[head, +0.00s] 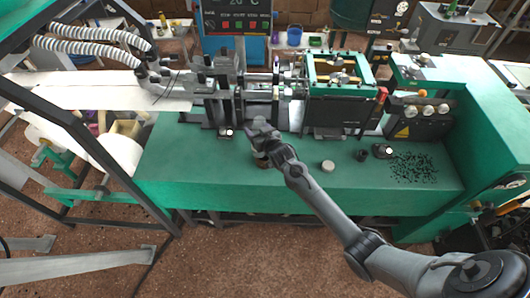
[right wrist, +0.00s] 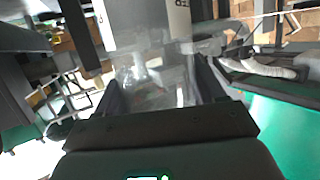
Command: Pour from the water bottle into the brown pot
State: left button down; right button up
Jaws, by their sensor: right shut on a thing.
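My right gripper (head: 262,132) is over the near edge of the green machine table, left of its middle. In the right wrist view its two dark fingers (right wrist: 160,88) are shut on a clear, see-through body, the water bottle (right wrist: 155,72). In the head view the bottle cannot be made out behind the gripper. The brown pot (head: 261,162) stands on the table just below the gripper in the picture, mostly hidden by it. I cannot tell the bottle's tilt or whether water flows. My left gripper is not in view.
A small pale round container (head: 328,166) and a small dark pot (head: 361,155) stand to the right. Black bits (head: 414,167) lie scattered on the green table (head: 210,180). Machine parts (head: 340,105) line the table's back. The table's left front is clear.

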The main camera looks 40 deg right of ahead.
aim_at(260, 126)
jog(key=shift+a, duration=0.1)
dwell(0.3)
jog(key=shift+r+p, duration=0.25)
jog(key=shift+p, duration=0.05)
notch_tip(260, 126, up, 4)
jog(key=p, duration=0.3)
jog(key=shift+f+p, duration=0.25)
jog(key=shift+p, duration=0.1)
jog(key=shift+f, duration=0.1)
